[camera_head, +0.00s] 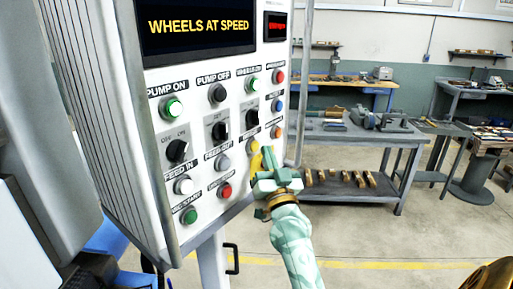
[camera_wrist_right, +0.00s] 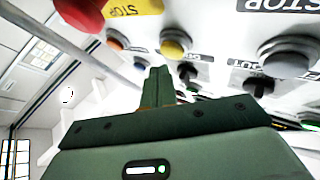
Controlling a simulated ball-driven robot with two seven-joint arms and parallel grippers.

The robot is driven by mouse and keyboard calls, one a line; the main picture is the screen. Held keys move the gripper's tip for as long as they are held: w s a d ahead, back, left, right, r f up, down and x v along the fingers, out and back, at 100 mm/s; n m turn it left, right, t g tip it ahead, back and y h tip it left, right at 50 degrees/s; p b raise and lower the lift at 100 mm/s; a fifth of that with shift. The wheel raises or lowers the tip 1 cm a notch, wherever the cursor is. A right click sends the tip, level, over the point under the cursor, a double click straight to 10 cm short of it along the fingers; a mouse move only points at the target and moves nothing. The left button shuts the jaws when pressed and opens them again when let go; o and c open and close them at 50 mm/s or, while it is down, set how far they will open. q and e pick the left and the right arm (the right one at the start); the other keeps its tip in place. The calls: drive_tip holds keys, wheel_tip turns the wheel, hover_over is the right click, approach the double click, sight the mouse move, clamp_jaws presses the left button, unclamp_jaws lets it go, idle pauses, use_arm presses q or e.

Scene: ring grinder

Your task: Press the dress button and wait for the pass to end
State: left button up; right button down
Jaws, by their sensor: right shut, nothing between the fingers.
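The white control panel (camera_head: 205,130) stands at the left, its screen (camera_head: 197,25) reading "WHEELS AT SPEED". No label reading "dress" is legible, so I cannot tell which button it names. My right gripper (camera_head: 268,157) is shut and empty at the panel's lower right. Its tips hide part of the panel. Close to it are a yellow button (camera_head: 252,146) and an orange one (camera_head: 276,131). In the right wrist view, the shut fingers (camera_wrist_right: 158,75) point towards the yellow button (camera_wrist_right: 175,47) and a blue button (camera_wrist_right: 139,64); contact cannot be told. My left gripper is out of view.
A red stop button (camera_wrist_right: 80,12) on a yellow plate is near the fingers in the wrist view. Knobs (camera_head: 177,151) and other buttons crowd the panel. A grey bench (camera_head: 350,133) with brass-coloured parts on its lower shelf stands behind. The floor to the right is open.

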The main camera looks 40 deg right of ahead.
idle(0.7)
drive_tip(key=shift+w+a, duration=0.1)
drive_tip(key=shift+w, duration=0.3)
drive_tip(key=shift+w+a, duration=0.2)
drive_tip(key=shift+w, duration=0.3)
idle(0.7)
drive_tip(key=shift+s+p, duration=0.15)
drive_tip(key=shift+p, duration=0.25)
drive_tip(key=shift+s+d+p, duration=0.25)
drive_tip(key=shift+s+p, duration=0.05)
drive_tip(key=shift+s, duration=0.45)
drive_tip(key=shift+s+d+p, duration=0.25)
drive_tip(key=shift+s+p, duration=0.05)
drive_tip(key=shift+s, duration=0.5)
drive_tip(key=shift+s+d+p, duration=0.25)
drive_tip(key=shift+s+p, duration=0.05)
drive_tip(key=shift+s, duration=0.5)
drive_tip(key=shift+s+d+p, duration=0.25)
drive_tip(key=shift+s+p, duration=0.05)
drive_tip(key=shift+s, duration=0.5)
